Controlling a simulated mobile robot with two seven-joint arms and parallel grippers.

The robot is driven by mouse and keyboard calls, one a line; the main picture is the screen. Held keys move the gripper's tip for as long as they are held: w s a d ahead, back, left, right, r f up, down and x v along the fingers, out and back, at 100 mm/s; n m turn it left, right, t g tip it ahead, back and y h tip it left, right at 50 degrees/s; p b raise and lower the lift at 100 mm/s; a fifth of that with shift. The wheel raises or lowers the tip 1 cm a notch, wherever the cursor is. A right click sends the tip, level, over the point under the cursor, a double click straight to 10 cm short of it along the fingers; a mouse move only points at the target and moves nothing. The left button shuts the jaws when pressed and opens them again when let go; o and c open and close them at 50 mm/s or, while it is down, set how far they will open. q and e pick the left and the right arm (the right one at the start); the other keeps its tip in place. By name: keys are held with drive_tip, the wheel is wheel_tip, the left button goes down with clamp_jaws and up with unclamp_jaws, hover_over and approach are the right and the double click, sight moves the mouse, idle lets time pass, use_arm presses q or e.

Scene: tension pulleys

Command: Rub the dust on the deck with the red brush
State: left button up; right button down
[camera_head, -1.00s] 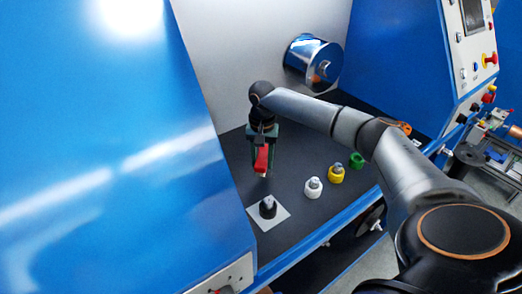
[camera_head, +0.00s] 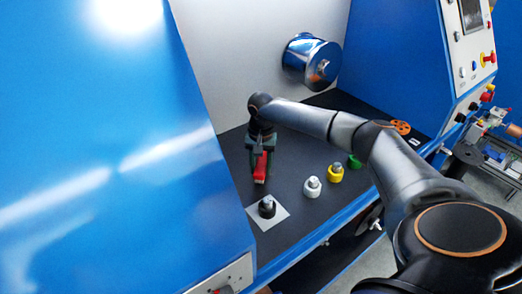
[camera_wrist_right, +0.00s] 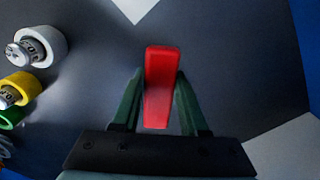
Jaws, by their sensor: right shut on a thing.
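The red brush (camera_head: 260,167) is held in my right gripper (camera_head: 261,152), low over the dark deck (camera_head: 292,190). In the right wrist view the brush (camera_wrist_right: 161,82) stands between the two green fingers of the gripper (camera_wrist_right: 160,100), which are shut on it. Its lower end looks close to the deck, but I cannot tell whether it touches. I cannot make out dust on the deck in either view. My left gripper is not in view.
White (camera_head: 312,187), yellow (camera_head: 335,172) and green (camera_head: 354,161) pulleys stand right of the brush. A black pulley (camera_head: 267,207) stands on a pale square (camera_head: 281,216) in front. A shiny drum (camera_head: 311,60) is on the back wall. A blue panel (camera_head: 110,150) rises at left.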

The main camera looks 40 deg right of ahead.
drive_tip(key=shift+f, duration=1)
